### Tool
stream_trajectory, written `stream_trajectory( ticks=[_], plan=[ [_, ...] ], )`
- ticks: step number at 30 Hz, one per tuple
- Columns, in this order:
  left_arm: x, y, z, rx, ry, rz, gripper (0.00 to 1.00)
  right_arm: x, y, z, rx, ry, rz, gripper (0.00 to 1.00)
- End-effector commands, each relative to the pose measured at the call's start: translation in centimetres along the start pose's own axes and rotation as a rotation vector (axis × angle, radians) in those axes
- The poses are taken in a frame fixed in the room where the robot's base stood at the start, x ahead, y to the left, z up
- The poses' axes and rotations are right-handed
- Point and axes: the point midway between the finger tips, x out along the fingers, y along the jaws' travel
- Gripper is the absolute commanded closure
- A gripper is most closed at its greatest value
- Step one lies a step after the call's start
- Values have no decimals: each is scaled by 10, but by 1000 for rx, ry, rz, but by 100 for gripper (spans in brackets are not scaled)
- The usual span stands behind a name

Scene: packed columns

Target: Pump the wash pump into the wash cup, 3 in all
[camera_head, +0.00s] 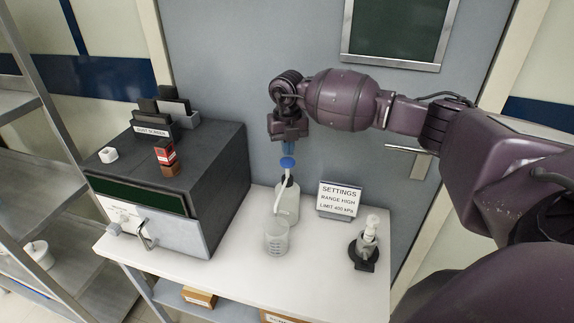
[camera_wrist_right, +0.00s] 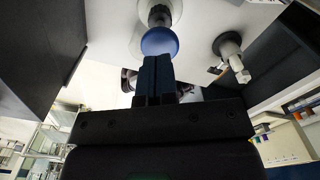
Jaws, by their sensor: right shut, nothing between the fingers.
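The wash pump is a translucent white bottle (camera_head: 287,203) with a blue pump head (camera_head: 288,163) and a white spout tube bending down to the left. It stands upright on the white table. The wash cup (camera_head: 276,238), clear with markings, stands in front of it under the spout. My right gripper (camera_head: 288,146) points down just above the pump head, with its fingers shut and empty. In the right wrist view the shut fingertips (camera_wrist_right: 157,60) are at the blue head (camera_wrist_right: 159,41); I cannot tell whether they touch. My left gripper is in neither view.
A dark instrument box (camera_head: 200,170) stands left on the white table (camera_head: 236,262), with small items on top. A settings sign (camera_head: 339,199) stands right of the bottle. A small white dispenser on a black base (camera_head: 364,254) stands at the right. The table's front is clear.

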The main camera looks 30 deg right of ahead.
Motion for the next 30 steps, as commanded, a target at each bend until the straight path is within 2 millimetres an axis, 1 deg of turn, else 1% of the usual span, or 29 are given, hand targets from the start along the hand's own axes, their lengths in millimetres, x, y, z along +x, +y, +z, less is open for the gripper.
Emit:
stream_trajectory(
  ticks=[17,30],
  plan=[
    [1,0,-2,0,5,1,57,1,0,0,0,0,0,100],
    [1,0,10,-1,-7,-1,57,13,0,0,0,0,0,100]
  ],
)
